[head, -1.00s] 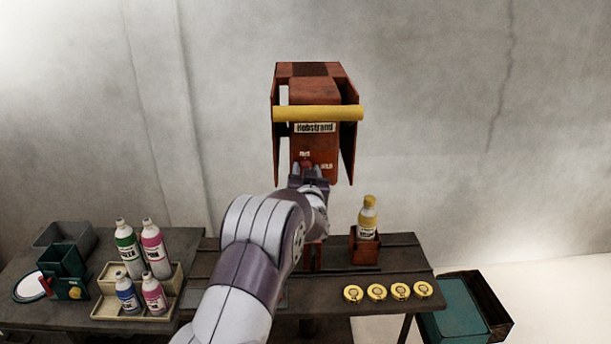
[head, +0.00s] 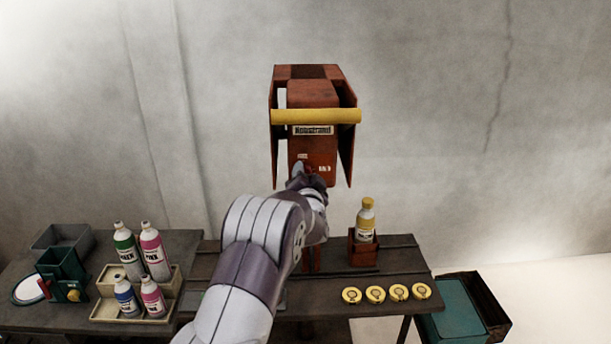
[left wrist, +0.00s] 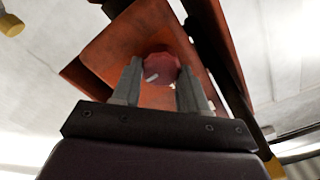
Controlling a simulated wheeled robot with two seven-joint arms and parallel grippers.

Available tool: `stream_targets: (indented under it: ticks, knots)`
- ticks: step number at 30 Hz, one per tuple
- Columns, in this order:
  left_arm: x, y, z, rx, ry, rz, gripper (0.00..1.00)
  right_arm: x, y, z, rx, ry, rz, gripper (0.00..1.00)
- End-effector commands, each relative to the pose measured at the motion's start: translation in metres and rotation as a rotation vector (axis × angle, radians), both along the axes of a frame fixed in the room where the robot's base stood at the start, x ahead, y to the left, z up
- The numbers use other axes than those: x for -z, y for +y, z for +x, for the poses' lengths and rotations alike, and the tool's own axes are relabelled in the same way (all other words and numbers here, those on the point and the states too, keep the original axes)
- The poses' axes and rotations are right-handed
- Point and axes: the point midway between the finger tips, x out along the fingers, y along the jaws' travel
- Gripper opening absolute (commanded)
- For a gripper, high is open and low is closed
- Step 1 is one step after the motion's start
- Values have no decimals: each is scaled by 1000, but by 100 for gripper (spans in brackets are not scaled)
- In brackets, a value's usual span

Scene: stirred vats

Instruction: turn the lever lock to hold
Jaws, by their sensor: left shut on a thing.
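The lever lock is a dark red knob (left wrist: 161,67) on the front of the orange-red machine head (head: 313,104). A white mark on the knob points to the lower left in the left wrist view. My left gripper (left wrist: 158,80) is shut on the knob, one finger on each side. In the head view my left gripper (head: 306,172) covers most of the knob. Two small pale labels sit by it, one above (head: 303,156) and one to the right (head: 324,169); their words are too blurred to read. My right gripper is not in view.
A yellow bar (head: 316,116) crosses the machine's front above the nameplate. A yellow-capped bottle (head: 366,222) stands in a red holder on the table, with several yellow discs (head: 375,295) in front. Bottles in a beige tray (head: 104,308) stand at left. A teal bin (head: 449,310) is at lower right.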

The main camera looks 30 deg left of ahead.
Motion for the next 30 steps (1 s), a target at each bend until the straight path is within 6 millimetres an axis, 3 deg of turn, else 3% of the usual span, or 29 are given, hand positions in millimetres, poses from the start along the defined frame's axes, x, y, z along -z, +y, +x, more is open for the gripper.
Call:
stream_targets:
  ticks: [14,15,17,26,30]
  knots:
    - [0,0,0,0,7,11,13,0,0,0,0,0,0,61]
    - [0,0,0,0,7,11,53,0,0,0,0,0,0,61]
    - [0,0,0,0,7,11,69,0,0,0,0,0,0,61]
    - [0,-1,-1,0,6,10,69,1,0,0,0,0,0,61]
    - [3,-9,-14,1,6,10,69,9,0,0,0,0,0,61]
